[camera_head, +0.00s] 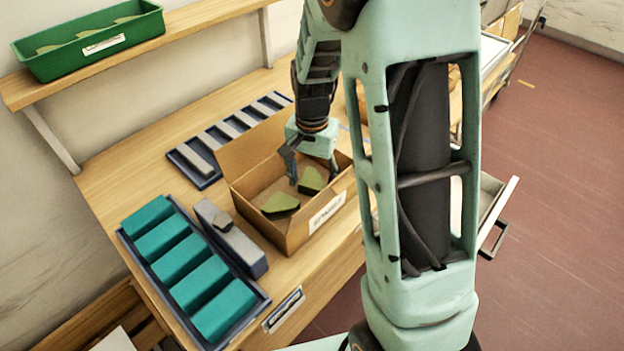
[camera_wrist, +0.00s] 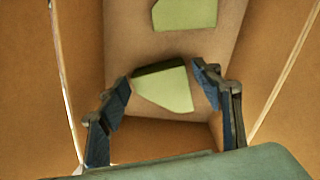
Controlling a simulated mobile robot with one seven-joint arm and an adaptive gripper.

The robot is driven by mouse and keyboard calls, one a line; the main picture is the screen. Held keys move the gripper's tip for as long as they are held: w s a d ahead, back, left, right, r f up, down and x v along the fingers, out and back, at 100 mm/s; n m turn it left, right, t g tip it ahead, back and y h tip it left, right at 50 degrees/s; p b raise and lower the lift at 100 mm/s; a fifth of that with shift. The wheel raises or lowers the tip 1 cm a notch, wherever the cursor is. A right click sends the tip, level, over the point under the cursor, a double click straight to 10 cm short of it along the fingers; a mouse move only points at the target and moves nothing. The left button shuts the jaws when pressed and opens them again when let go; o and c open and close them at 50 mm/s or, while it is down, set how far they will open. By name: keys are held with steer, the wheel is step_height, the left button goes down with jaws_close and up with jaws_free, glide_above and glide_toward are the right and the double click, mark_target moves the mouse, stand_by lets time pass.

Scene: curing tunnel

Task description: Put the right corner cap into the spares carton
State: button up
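The open cardboard carton (camera_head: 262,226) stands on the workbench, with a white label on its front. Two green corner caps lie inside, one towards the left (camera_head: 280,203) and one towards the right (camera_head: 312,181). My gripper (camera_head: 313,177) reaches down into the carton over the right-hand cap. In the wrist view my gripper (camera_wrist: 164,82) has its fingers spread, one on each side of the nearer cap (camera_wrist: 168,90); slim gaps show beside it. The other cap (camera_wrist: 185,14) lies farther off on the carton floor (camera_wrist: 222,30).
A dark tray (camera_head: 262,300) of teal blocks and a grey block-shaped fixture (camera_head: 237,245) stand left of the carton. A tray of grey bars (camera_head: 205,180) lies behind it. A green bin (camera_head: 90,45) sits on the shelf. An open drawer (camera_head: 497,215) juts out at right.

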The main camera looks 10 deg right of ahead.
mark_target(312, 185)
step_height(312, 185, up, 12)
steer(key=shift+r+p, duration=0.2)
steer(key=shift+p, duration=0.2)
stand_by(0.3)
stand_by(0.4)
